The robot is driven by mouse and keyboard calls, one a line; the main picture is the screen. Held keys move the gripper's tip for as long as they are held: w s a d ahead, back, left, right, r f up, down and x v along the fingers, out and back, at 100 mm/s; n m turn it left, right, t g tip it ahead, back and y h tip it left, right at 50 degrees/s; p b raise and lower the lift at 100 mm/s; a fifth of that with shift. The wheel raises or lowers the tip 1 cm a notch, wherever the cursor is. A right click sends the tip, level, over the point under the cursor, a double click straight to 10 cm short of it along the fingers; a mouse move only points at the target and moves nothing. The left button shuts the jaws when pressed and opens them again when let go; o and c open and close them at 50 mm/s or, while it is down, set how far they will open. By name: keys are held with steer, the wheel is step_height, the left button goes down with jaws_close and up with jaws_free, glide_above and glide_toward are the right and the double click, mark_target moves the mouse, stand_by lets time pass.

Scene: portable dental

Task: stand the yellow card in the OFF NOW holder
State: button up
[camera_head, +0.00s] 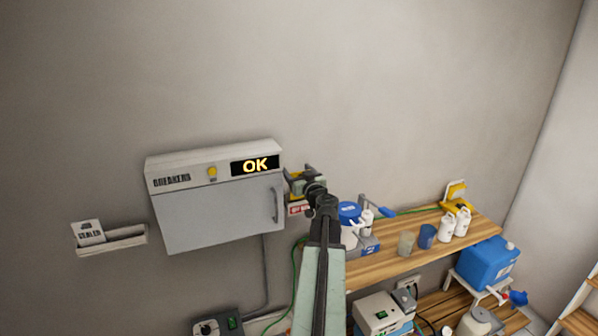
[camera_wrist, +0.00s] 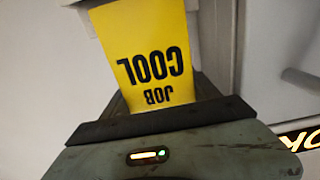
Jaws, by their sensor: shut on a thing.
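My gripper (camera_head: 308,182) is shut on the yellow card (camera_wrist: 152,62), just right of the grey wall cabinet. In the wrist view the card stands out from the jaws, its black words "JOB COOL" upside down. In the head view only a little yellow shows at the gripper, and the arm hides much of that spot. A small red-and-white label (camera_head: 298,209) is on the wall just below the gripper; it may belong to the OFF NOW holder, but I cannot read it. A pale edge (camera_wrist: 88,4) shows behind the card's far end; I cannot tell whether they touch.
The grey breaker cabinet (camera_head: 218,218) with a lit "OK" display and a door handle is close on the left. A white wall tray (camera_head: 112,240) with a card is farther left. A wooden shelf (camera_head: 385,263) with bottles and cups is at lower right. The wall above is clear.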

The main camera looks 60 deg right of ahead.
steer(key=shift+f+b, duration=0.5)
steer(key=shift+f, duration=0.2)
steer(key=shift+f+b, duration=0.75)
steer(key=o, duration=1.4)
steer(key=shift+r, duration=0.1)
steer(key=v, duration=0.7)
steer(key=shift+s+a, duration=0.25)
steer(key=shift+s, duration=0.05)
steer(key=shift+s, duration=0.1)
